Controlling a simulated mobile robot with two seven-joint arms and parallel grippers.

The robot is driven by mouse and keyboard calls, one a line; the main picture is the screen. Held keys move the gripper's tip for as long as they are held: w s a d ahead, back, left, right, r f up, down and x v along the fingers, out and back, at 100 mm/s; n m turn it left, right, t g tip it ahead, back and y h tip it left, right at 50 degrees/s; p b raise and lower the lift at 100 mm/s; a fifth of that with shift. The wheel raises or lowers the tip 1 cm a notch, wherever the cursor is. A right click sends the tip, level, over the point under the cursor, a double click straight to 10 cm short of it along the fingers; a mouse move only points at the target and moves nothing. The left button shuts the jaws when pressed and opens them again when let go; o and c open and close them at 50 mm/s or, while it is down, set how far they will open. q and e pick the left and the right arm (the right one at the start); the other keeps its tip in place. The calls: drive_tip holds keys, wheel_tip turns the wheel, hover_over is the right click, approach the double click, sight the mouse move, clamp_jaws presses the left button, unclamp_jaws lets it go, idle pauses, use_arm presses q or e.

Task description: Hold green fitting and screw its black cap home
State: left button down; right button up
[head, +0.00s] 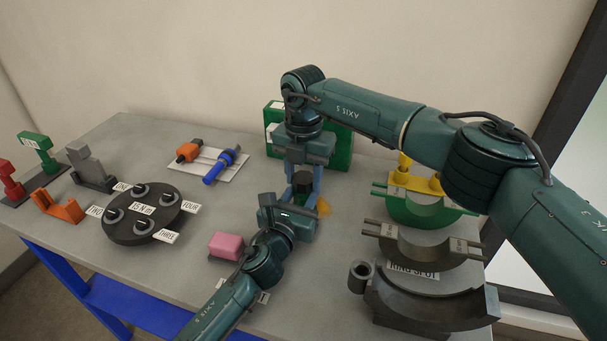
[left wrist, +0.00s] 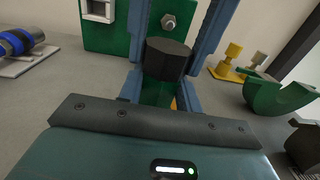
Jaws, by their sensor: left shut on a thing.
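The green fitting (left wrist: 158,93) stands upright between the blue fingers of my left gripper (left wrist: 160,88), which is shut on it. The black cap (left wrist: 168,60) sits at the top of the fitting; whether it is fully seated cannot be seen. In the head view the cap (head: 303,179) shows just beyond my left gripper. My right gripper (head: 303,186) points down from above, its blue fingers on either side of the cap. I cannot tell whether they touch it. My left gripper body hides most of the fitting in the head view.
A green panel (head: 343,148) stands behind the grippers. A pink block (head: 226,246) lies left of my left gripper. Green (head: 420,212) and grey (head: 440,302) curved saddles are at right. A round black dial (head: 143,225) and orange and blue tools are at left.

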drive_tip(key=o, duration=0.5)
wheel_tip(320, 180, up, 12)
idle(0.5)
use_arm(q)
drive_tip(key=c, duration=0.9)
unclamp_jaws()
drive_tip(key=v, duration=1.3)
drive_tip(key=shift+s, duration=0.1)
drive_tip(key=shift+s, duration=0.1)
use_arm(e)
drive_tip(key=shift+f, duration=0.1)
